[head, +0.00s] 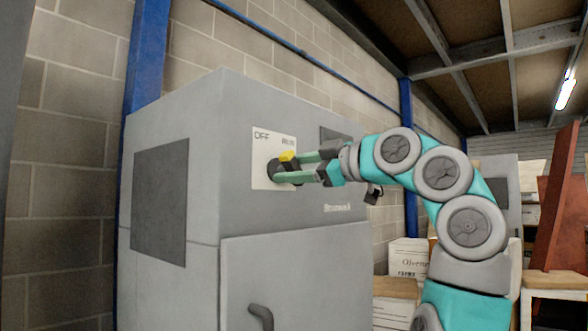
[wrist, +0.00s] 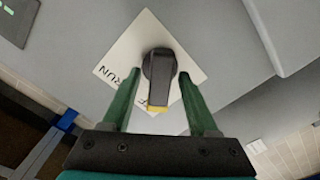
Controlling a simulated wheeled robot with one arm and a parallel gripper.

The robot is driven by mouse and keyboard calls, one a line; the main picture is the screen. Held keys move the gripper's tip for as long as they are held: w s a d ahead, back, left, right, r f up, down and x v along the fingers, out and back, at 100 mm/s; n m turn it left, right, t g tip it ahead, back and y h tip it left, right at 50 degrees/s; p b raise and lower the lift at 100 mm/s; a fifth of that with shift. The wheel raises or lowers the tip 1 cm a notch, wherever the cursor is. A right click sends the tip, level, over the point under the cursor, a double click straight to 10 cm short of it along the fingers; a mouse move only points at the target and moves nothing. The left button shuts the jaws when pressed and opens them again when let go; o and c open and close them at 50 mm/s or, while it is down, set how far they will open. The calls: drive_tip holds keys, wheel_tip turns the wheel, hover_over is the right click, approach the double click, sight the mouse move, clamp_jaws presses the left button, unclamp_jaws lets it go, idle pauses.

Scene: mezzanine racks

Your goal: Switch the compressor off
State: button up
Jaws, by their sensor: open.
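The compressor (head: 190,100) is a tall grey cabinet. A dark rotary switch (head: 272,172) with a yellow tip (head: 289,156) sits on the plate. My gripper (wrist: 158,95) is open, with a green finger on each side of the switch and visible gaps. It reaches in from the right (head: 305,166).
A cabinet door with a dark handle (head: 261,315) is below the switch. A block wall (head: 215,45) and blue posts (head: 146,55) stand behind. Boxes (head: 408,258) and a reddish-brown panel (head: 558,210) stand at the right.

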drive_tip(key=b+v, duration=0.1)
drive_tip(key=v, duration=0.6)
drive_tip(key=shift+s+d, duration=0.25)
drive_tip(key=shift+d, duration=0.1)
